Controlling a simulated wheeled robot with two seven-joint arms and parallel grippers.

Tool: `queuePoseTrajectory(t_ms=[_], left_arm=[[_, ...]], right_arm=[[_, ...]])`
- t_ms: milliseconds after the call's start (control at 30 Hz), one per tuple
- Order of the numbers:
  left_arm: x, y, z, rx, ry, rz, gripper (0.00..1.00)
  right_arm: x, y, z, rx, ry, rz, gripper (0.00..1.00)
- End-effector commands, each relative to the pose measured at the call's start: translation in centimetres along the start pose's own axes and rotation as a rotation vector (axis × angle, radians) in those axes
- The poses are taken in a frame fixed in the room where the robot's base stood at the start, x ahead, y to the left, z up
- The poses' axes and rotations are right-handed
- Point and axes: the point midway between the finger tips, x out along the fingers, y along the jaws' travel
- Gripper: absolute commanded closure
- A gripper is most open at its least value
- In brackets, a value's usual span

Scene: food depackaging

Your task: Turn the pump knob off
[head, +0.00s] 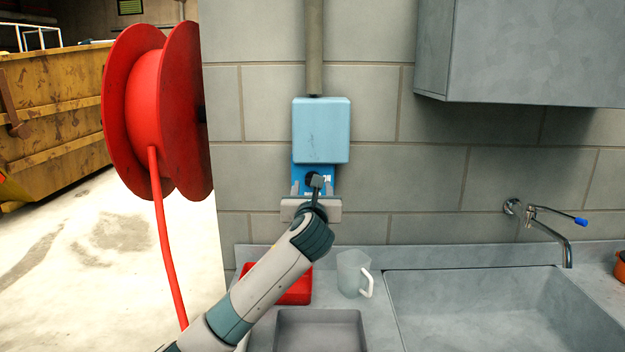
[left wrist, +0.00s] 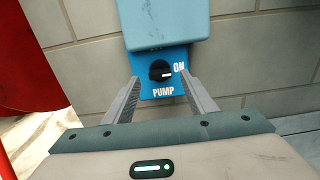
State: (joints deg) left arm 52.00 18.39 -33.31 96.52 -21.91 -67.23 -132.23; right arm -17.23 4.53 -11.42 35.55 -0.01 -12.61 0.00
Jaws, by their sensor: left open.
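The pump knob (left wrist: 160,71) is a round black dial on a blue panel (left wrist: 178,55) lettered "ON" and "PUMP". Its white mark points right, toward "ON". My left gripper (left wrist: 160,77) is open, with one finger on each side of the knob and a gap on both sides. In the head view the left gripper (head: 313,187) is in front of the panel, and my wrist partly covers the knob. I cannot tell how far the fingertips are from the panel. My right gripper is in neither view.
A light-blue box (head: 321,130) hangs on the tiled wall just above the panel.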

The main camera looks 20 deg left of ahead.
Motion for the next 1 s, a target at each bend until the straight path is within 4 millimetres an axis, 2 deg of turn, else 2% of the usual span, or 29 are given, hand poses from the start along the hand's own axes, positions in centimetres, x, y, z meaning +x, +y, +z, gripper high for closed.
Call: queuePoseTrajectory(t_ms=[100, 300, 733, 767, 900, 933, 1000], left_arm=[[1.7, 0.1, 0.2, 0.000, 0.002, 0.002, 0.48], [3.5, 0.0, 0.1, -0.001, 0.001, 0.001, 0.48], [4.2, 0.0, 0.0, 0.000, 0.000, 0.000, 0.48], [4.2, 0.0, 0.0, 0.000, 0.000, 0.000, 0.51], [4.2, 0.0, 0.0, 0.000, 0.000, 0.000, 0.84], [4.2, 0.0, 0.0, 0.000, 0.000, 0.000, 0.88], [4.2, 0.0, 0.0, 0.000, 0.000, 0.000, 0.88]], right_arm=[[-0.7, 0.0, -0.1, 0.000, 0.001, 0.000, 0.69], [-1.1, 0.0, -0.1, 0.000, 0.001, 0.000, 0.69], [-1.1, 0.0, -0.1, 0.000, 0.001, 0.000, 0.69], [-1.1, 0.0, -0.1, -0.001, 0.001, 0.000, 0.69], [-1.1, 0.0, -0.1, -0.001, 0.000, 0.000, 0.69], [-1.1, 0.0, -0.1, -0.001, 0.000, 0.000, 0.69], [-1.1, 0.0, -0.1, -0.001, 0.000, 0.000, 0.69]])
